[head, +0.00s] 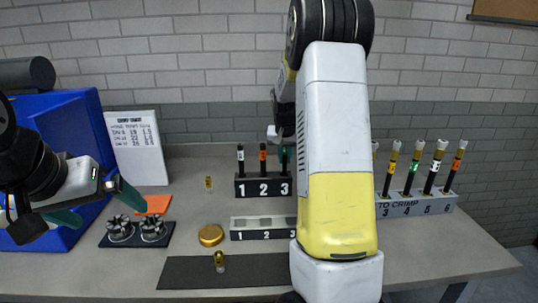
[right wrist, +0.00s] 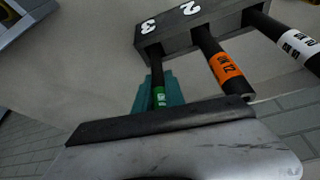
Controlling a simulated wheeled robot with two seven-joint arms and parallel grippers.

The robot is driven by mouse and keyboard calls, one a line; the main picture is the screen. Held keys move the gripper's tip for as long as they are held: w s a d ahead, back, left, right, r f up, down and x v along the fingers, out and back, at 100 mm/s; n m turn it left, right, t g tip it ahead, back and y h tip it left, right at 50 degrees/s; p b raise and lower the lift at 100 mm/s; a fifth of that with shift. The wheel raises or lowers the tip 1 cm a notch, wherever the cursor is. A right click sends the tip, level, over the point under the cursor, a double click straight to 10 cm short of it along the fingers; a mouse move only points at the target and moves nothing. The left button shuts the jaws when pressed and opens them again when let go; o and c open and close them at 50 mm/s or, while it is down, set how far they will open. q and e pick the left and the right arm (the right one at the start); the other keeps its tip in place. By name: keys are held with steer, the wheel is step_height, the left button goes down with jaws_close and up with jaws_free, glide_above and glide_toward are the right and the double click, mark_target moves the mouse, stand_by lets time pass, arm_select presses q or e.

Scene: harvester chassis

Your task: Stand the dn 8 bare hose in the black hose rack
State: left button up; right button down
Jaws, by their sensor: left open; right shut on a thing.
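The black hose rack (head: 262,187), numbered 1 to 3, stands at the back middle of the bench. A white-labelled hose (head: 241,160) stands in position 1 and an orange-labelled hose (head: 263,160) in position 2. My right gripper (head: 285,155) is shut on the green-labelled dark hose (right wrist: 157,85), at position 3. The hose looks upright, in line with its neighbours. Its lower end meets the rack's top, but how deep it sits cannot be told. My right arm hides part of this in the head view. My left gripper (head: 100,207) is open and empty at the left.
A grey hose rack (head: 415,205) with several hoses stands at the right. A low numbered tray (head: 262,228), a gold disc (head: 211,235), a dark mat (head: 190,272) and black fittings on a base (head: 137,233) lie in front. A blue bin (head: 85,130) stands at the left.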

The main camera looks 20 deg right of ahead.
mark_target(285, 152)
steer(key=shift+f, duration=0.85)
steer(key=c, duration=1.3)
jaws_free()
steer(key=shift+v, duration=3.9)
steer(key=s+a+r+n+t+y, duration=0.1)
steer(key=s+a+r, duration=0.3)
steer(key=s, duration=0.3)
steer(key=s+a+r+n+y, duration=0.1)
steer(key=s+a+r, duration=0.35)
steer(key=s, duration=0.25)
steer(key=s+a+n, duration=0.1)
steer(key=s+a, duration=0.1)
steer(key=s, duration=0.3)
steer(key=s+a+n+y, duration=0.1)
steer(key=s+a, duration=0.2)
steer(key=s, duration=0.2)
steer(key=s+a+f+n+t+y, duration=0.1)
steer(key=s+a, duration=0.1)
steer(key=s, duration=0.4)
steer(key=shift+a, duration=0.4)
